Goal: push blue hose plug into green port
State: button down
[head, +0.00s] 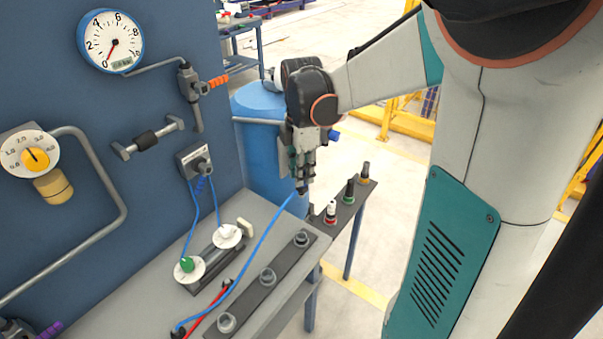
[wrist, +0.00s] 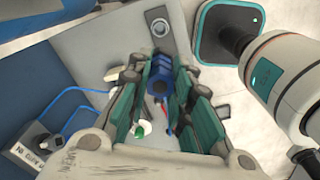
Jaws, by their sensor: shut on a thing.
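My gripper (head: 302,172) is shut on the blue hose plug (wrist: 159,82), which sits between its green-padded fingers in the wrist view. In the head view a blue hose (head: 270,232) hangs from the fingertips down to the bench, and little of the plug (head: 302,189) shows. The gripper is above the bench's far right corner. Two green things show: a green-ringed black fitting (head: 349,192) on a narrow side stand, right of the gripper, and a green-centred white disc (head: 187,266) on the bench. I cannot tell for certain which is the port. The plug is apart from both.
The stand (head: 371,186) also carries a red-ringed fitting (head: 331,212) and an orange-ringed one (head: 365,173). A dark rail (head: 285,257) with metal sockets lies along the bench edge. A blue drum (head: 262,104) stands behind the gripper. A gauge panel (head: 150,90) rises at left.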

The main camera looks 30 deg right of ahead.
jog(key=shift+r+p, duration=3)
jog(key=shift+r, duration=1)
jog(key=shift+f, duration=0.1)
